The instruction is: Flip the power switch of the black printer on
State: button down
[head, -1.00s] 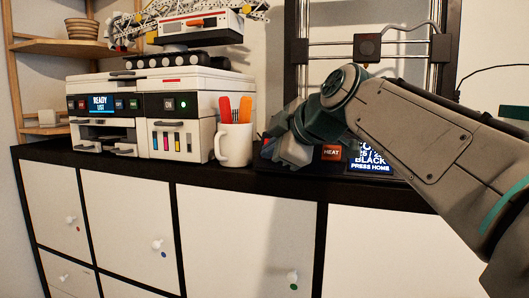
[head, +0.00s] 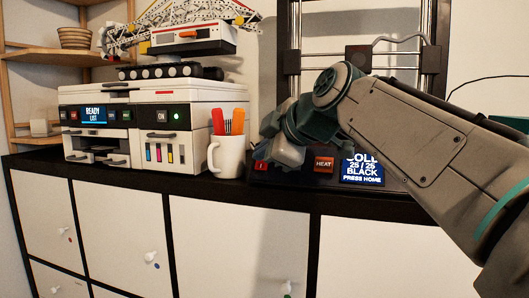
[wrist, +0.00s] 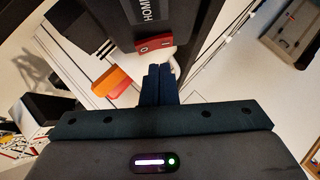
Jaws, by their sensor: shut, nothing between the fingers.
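The black printer (head: 400,187) is an open-frame machine with a lit blue screen (head: 362,168) reading COLD and a HEAT button (head: 323,163). Its red power switch (head: 261,166) shows at the left end of the base front, just below my gripper (head: 284,152). In the wrist view the red switch (wrist: 153,43), with its O and I marks, lies just beyond my gripper's fingertips (wrist: 160,68). The fingers are shut together and hold nothing. A small gap seems to lie between tips and switch; contact cannot be told. Which way the rocker is tipped is unclear.
A white mug (head: 228,157) with orange-handled tools stands close left of the black printer. A white printer (head: 150,105) with its own ON button is further left, a model crane (head: 185,30) on top. The cabinet's dark top edge (head: 200,190) runs below them.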

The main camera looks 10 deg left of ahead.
jog(key=s+a+b+v, duration=0.1)
jog(key=s+b+v, duration=0.1)
jog(key=v, duration=1)
jog(key=shift+s+a+f+b, duration=0.15)
jog(key=shift+a+f+b, duration=0.05)
jog(key=shift+a+b, duration=0.1)
jog(key=d+f+m+h, duration=0.2)
jog(key=d+f+m, duration=0.2)
jog(key=f, duration=0.3)
jog(key=d+f+m+g+h, duration=0.1)
jog(key=d+f+m+h, duration=0.2)
jog(key=f, duration=0.5)
jog(key=d+f+m, duration=0.4)
jog(key=f, duration=0.3)
jog(key=s+d+f+m+g+h, duration=0.1)
jog(key=s+d+f+m, duration=0.2)
jog(key=f, duration=0.4)
jog(key=s+d+f+m+g+h, duration=0.1)
jog(key=s+d+f+m, duration=0.2)
jog(key=f, duration=0.5)
jog(key=s+d+f+m+g+h, duration=0.1)
jog(key=s+d+f+m+h, duration=0.1)
jog(key=s+f, duration=0.3)
notch_tip(320, 180, down, 3)
jog(key=shift+s+d+r+m+g, duration=0.3)
jog(key=shift+d+m, duration=0.15)
jog(key=shift+m, duration=0.45)
jog(key=shift+a, duration=0.15)
